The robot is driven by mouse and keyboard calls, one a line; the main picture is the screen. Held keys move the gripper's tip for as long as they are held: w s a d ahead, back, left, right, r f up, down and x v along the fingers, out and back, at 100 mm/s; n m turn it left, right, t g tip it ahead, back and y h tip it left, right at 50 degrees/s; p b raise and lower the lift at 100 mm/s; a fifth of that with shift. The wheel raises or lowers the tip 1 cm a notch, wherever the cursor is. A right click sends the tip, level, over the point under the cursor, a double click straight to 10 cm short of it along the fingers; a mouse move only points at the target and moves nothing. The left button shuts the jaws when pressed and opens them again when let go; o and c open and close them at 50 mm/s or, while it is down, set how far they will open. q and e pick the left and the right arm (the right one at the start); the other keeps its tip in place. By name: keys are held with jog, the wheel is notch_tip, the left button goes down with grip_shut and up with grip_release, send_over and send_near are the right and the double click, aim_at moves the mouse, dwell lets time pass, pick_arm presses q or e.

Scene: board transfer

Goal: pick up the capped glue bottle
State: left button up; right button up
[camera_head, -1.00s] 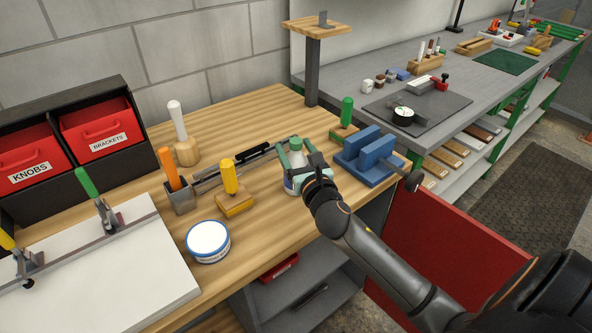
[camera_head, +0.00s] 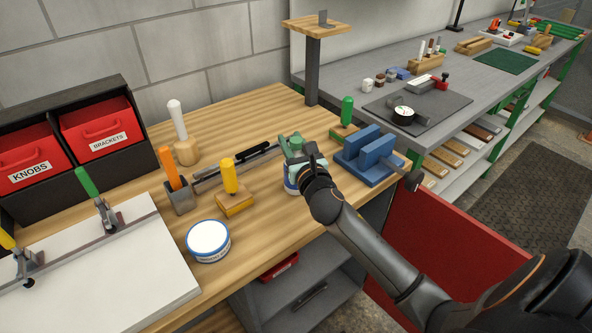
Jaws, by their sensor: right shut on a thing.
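The capped glue bottle (camera_head: 290,184) stands upright on the wooden bench near its right part. Its lower body is white with a blue band. Its upper part is mostly hidden behind my right gripper (camera_head: 294,158), with some green showing at the top. The right gripper comes from the lower right and is shut on the bottle's upper part. I cannot tell whether the base touches the bench. My left gripper is not in view.
A blue vise-like block (camera_head: 369,163) and a green-handled tool (camera_head: 347,112) stand close to the right. A yellow-handled tool (camera_head: 230,178) on a block, a round white tin (camera_head: 208,241) and a grey holder (camera_head: 180,197) are to the left. Bare wood lies in front of the bottle.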

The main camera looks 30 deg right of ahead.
grip_shut()
dwell(0.7)
